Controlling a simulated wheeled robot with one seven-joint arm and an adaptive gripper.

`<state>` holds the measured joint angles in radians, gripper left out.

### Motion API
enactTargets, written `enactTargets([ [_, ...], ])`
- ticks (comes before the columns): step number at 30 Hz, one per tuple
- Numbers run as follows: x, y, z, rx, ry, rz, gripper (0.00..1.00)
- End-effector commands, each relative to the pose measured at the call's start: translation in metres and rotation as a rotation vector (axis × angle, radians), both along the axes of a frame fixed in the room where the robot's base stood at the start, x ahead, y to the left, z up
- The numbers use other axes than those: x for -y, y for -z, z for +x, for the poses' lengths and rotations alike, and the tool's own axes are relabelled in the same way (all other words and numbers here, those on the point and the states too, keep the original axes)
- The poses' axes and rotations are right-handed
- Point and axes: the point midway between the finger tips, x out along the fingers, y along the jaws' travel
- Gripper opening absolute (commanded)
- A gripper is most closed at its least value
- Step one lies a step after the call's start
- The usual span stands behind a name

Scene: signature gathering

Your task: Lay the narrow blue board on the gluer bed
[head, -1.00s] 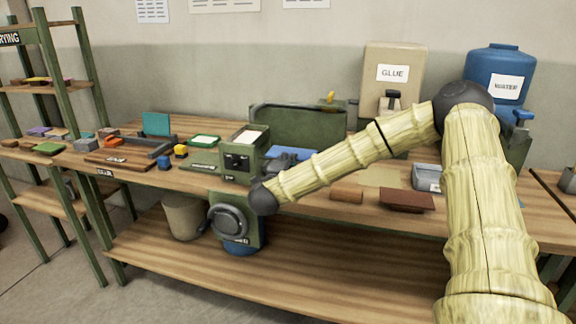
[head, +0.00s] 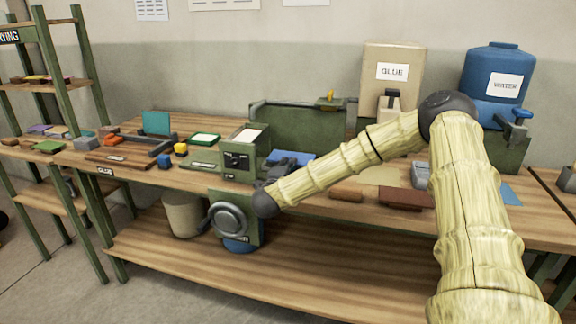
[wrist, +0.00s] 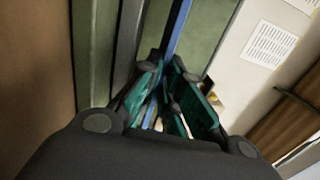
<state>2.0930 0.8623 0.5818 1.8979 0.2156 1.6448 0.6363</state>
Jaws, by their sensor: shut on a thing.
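The narrow blue board (wrist: 178,30) runs as a blue strip between the fingers of my gripper (wrist: 170,98) in the wrist view. My gripper is shut on it. In the head view a blue flat piece (head: 291,158) shows beside my gripper (head: 277,167), just right of the green gluer's front block. My forearm hides part of this area.
The glue dispenser (head: 392,75) and blue water tank (head: 495,80) stand behind my arm. Brown blocks (head: 403,197) and a grey tray (head: 420,173) lie to the right.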

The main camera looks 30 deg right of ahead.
Motion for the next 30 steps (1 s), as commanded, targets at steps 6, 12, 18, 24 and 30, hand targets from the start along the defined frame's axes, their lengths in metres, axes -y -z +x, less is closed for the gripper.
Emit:
enactTargets([
  [6, 0.0, 0.005, 0.0, -0.001, 0.0, -0.001, 0.0],
  [12, 0.0, 0.01, 0.0, -0.001, 0.0, -0.001, 0.0],
  [18, 0.0, 0.012, 0.0, 0.0, 0.0, 0.0, 0.0],
  [24, 0.0, 0.012, 0.0, -0.001, 0.0, 0.0, 0.28],
  [30, 0.0, 0.013, 0.0, -0.002, 0.0, 0.001, 0.28],
])
